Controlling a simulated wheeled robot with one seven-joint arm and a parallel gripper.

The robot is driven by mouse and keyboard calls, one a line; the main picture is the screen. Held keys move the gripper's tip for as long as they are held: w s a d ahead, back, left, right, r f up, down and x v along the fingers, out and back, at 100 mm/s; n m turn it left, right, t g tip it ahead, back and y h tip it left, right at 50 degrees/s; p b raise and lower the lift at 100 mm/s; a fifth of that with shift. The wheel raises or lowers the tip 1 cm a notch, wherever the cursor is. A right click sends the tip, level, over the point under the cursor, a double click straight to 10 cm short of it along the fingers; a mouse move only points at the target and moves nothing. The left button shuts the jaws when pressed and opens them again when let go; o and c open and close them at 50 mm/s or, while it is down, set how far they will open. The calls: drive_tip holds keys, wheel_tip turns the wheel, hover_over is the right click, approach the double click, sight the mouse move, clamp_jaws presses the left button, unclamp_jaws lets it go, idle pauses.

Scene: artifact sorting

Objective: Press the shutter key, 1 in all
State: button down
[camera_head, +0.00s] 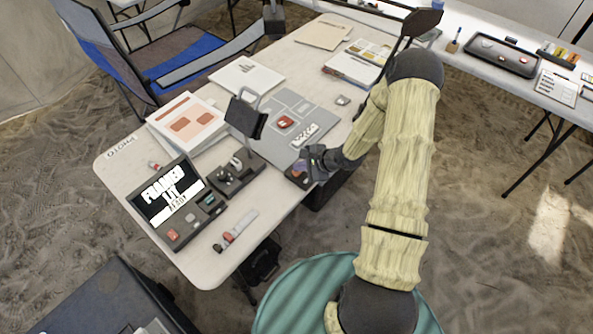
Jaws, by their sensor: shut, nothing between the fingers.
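A dark console (183,231) with a lit screen (166,192) stands at the table's near left corner. I cannot read which key is the shutter key. My gripper (314,160) is shut and empty at the table's right edge, well to the right of the console. It is beside a small dark box (298,173) with a purple and orange top, partly hidden by it.
A grey mat (272,148) holds a red object (286,122) and a pale strip (305,134). A dark lamp-like panel (246,118) rises over the mat's left side. A brush-like tool (235,231) lies right of the console. Papers and books cover the far side.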

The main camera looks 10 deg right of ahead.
drive_tip(key=shift+f, duration=0.25)
idle(0.4)
drive_tip(key=shift+r+p, duration=0.95)
drive_tip(key=shift+p, duration=0.35)
wheel_tip(320, 180, up, 5)
drive_tip(key=p, duration=0.6)
drive_tip(key=shift+f, duration=0.1)
idle(0.5)
